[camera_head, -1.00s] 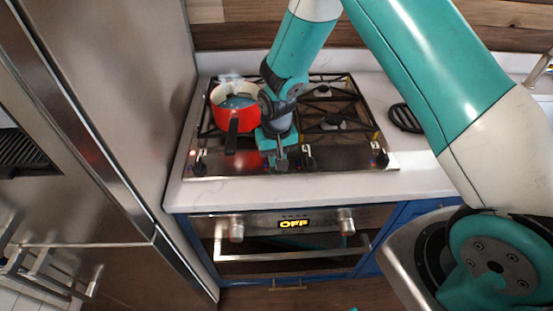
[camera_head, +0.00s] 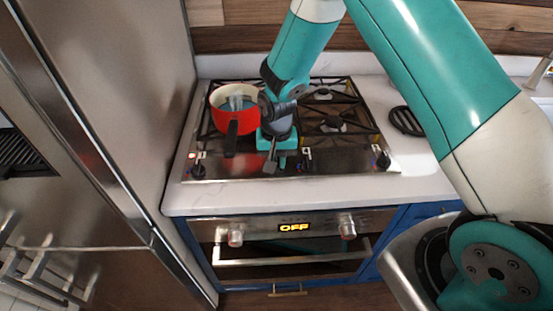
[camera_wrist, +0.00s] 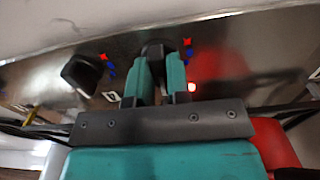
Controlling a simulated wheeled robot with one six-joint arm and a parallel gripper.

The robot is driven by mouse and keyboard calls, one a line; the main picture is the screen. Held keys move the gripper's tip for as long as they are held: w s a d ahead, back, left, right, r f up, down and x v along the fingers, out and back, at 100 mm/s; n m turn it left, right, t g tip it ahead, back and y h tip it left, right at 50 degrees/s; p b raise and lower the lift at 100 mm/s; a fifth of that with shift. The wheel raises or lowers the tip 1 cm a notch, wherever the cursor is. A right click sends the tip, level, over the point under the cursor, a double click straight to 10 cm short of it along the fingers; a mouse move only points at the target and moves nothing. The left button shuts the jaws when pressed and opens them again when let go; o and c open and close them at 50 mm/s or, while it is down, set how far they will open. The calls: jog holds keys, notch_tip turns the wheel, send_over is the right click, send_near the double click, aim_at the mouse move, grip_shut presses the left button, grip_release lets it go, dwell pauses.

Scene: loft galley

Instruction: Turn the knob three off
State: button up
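The cooktop's front strip (camera_head: 345,165) carries a row of dark knobs. In the head view there is a left knob (camera_head: 198,171), one right of my gripper (camera_head: 305,160) and one at the far right (camera_head: 383,161). My gripper (camera_head: 276,162) is down at the strip, over another knob, mostly hidden there. In the wrist view my two teal fingers (camera_wrist: 160,75) stand close together on either side of that dark knob (camera_wrist: 154,50) and appear closed on it. A neighbouring knob (camera_wrist: 81,75) sits to the left, apart from the fingers. Red and blue marks lie beside both knobs.
A red pot (camera_head: 222,122) stands on the left burner, close beside my gripper, its dark handle pointing forward. A dark round trivet (camera_head: 404,121) lies on the right counter. The oven (camera_head: 285,262) below displays OFF. A steel fridge (camera_head: 140,100) stands at left.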

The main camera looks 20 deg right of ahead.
jog(key=o, duration=0.4)
jog(key=shift+o, duration=0.2)
jog(key=shift+r, duration=0.1)
notch_tip(320, 180, up, 17)
jog(key=b, duration=0.3)
jog(key=shift+r, duration=0.15)
jog(key=s+a+r+n+y, duration=0.1)
jog(key=s+r+n, duration=0.1)
jog(key=s, duration=0.6)
jog(key=s+a+r+n+y, duration=0.1)
jog(key=s+a+r+n, duration=0.1)
jog(key=s+n, duration=0.3)
jog(key=s+a+r+n+y, duration=0.1)
jog(key=s+n, duration=0.3)
jog(key=s, duration=0.7)
jog(key=shift+s+a+r+y, duration=0.35)
jog(key=shift+r+y, duration=0.25)
jog(key=shift+r, duration=0.3)
